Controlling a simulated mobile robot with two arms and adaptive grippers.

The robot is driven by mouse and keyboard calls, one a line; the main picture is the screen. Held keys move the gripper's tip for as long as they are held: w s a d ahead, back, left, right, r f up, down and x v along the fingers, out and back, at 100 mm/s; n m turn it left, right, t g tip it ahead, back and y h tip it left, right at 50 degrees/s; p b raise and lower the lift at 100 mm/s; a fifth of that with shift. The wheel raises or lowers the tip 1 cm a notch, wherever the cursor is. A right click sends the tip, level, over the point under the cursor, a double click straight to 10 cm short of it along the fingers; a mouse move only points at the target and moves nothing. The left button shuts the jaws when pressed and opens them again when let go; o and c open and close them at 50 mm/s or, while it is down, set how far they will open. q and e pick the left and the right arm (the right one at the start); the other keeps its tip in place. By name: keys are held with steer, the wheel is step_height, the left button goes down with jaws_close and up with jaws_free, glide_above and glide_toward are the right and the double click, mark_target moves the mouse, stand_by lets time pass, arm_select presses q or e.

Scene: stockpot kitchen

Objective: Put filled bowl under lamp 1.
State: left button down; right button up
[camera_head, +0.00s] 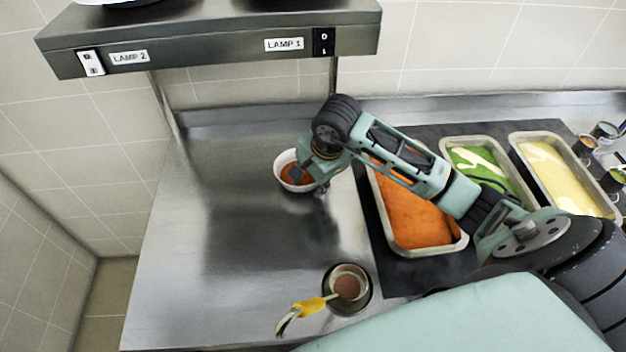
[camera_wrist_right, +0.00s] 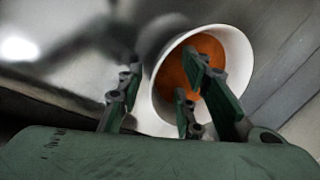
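A white bowl (camera_head: 281,177) with orange contents stands on the steel counter, below the LAMP 1 label in the head view. My right gripper (camera_head: 318,182) is at the bowl's right side and covers part of it. In the right wrist view the bowl (camera_wrist_right: 240,62) shows its orange contents, and the gripper (camera_wrist_right: 160,95) has fingers on both sides of the bowl's near wall, apart, with a gap visible. The lamp 1 unit (camera_head: 300,22) is the right part of the overhead steel shelf, with a switch beside its label. My left gripper is not in view.
Rectangular pans with orange (camera_head: 410,215), green (camera_head: 470,160) and yellow (camera_head: 560,175) food stand on a dark mat at right. The counter's left is clear. A post (camera_head: 333,80) supports the shelf.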

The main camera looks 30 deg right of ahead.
steer(key=shift+r, duration=0.4)
steer(key=b+v, duration=0.1)
steer(key=v, duration=1)
steer(key=shift+s+r, duration=0.2)
stand_by(1.8)
